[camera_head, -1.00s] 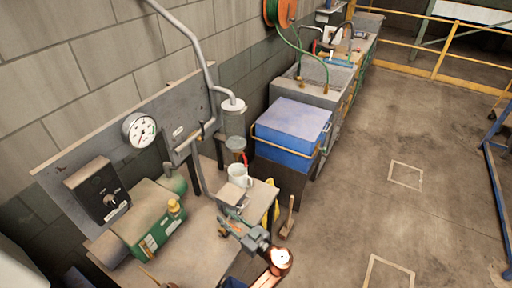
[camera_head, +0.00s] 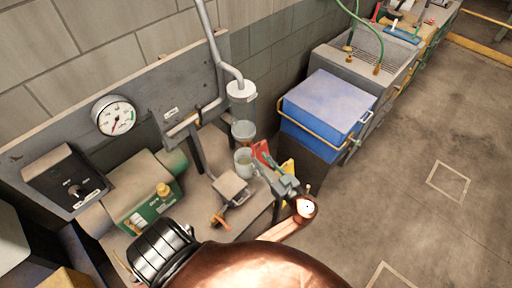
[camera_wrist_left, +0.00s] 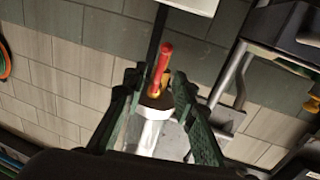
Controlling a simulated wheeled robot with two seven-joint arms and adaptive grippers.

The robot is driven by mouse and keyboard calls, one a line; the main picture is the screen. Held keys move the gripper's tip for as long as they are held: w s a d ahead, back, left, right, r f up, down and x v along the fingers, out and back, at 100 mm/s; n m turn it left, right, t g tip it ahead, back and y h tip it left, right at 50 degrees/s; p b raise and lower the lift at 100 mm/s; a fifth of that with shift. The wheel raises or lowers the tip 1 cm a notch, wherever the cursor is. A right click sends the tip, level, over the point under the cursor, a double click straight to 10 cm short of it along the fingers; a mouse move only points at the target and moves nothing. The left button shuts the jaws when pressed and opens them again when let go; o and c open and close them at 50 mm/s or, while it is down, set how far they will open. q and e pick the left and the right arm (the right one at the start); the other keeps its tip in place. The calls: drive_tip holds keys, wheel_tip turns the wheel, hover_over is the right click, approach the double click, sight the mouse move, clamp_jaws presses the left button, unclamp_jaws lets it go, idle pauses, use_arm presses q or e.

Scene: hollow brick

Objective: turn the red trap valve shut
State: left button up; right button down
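The red trap valve (camera_head: 262,151) shows as a red handle at the foot of the glass trap (camera_head: 243,108), which has a white cap. My left gripper (camera_head: 272,171) is close to the handle, on its near right side. In the left wrist view, the red handle (camera_wrist_left: 161,64) lies between the two dark green fingers of my left gripper (camera_wrist_left: 158,108). The fingers are apart, with gaps on both sides of the handle, so the gripper looks open. Whether a finger touches the handle cannot be told. My right gripper is not in view.
A pale mug (camera_head: 243,163) stands under the trap, close to my left gripper. A small flat plate (camera_head: 230,185) and a green box (camera_head: 145,200) are on the bench. A blue chest (camera_head: 326,105) stands behind. The floor (camera_head: 400,215) at right is clear.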

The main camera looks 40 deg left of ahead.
sight(253, 153)
use_arm(q)
drive_tip(key=p+x, duration=0.1)
drive_tip(key=x, duration=0.5)
drive_tip(key=shift+a, duration=0.15)
drive_tip(key=shift+c, duration=0.5)
clamp_jaws()
